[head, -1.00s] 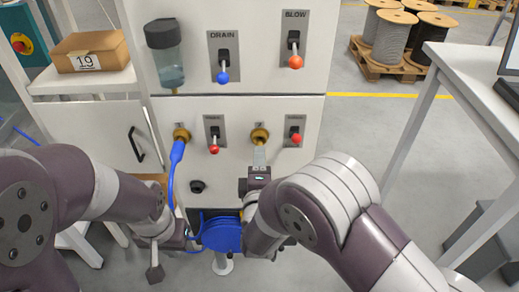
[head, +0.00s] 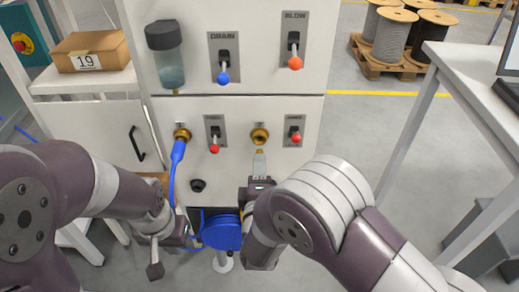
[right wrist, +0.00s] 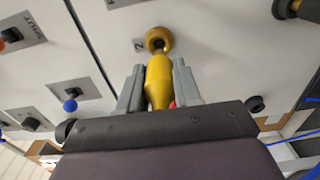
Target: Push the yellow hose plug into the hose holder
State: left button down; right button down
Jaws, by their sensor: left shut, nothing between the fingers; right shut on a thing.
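The yellow hose plug (right wrist: 159,82) is between the fingers of my right gripper (right wrist: 160,85), which is shut on it. In the head view, my right gripper (head: 259,162) is below a brass round socket (head: 260,137) on the white panel, and a small gap separates the fingers from it. In the right wrist view, the plug's narrow tip points at the brass socket (right wrist: 159,40) beside the label 2 and overlaps its opening. I cannot tell whether the tip is inside. My left gripper (head: 155,262) is shut and empty, low in front of the cabinet.
A blue hose connector (head: 178,151) sits at the other brass socket (head: 182,134). Red-knobbed levers (head: 214,147) (head: 295,137) flank the sockets. A blue reel (head: 222,233) hangs below. A white table (head: 455,80) stands at the right.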

jog(key=s+p, duration=0.1)
jog(key=s, duration=0.4)
jog(key=shift+s+r+p, duration=0.1)
jog(key=shift+s+p, duration=0.05)
jog(key=shift+p, duration=0.2)
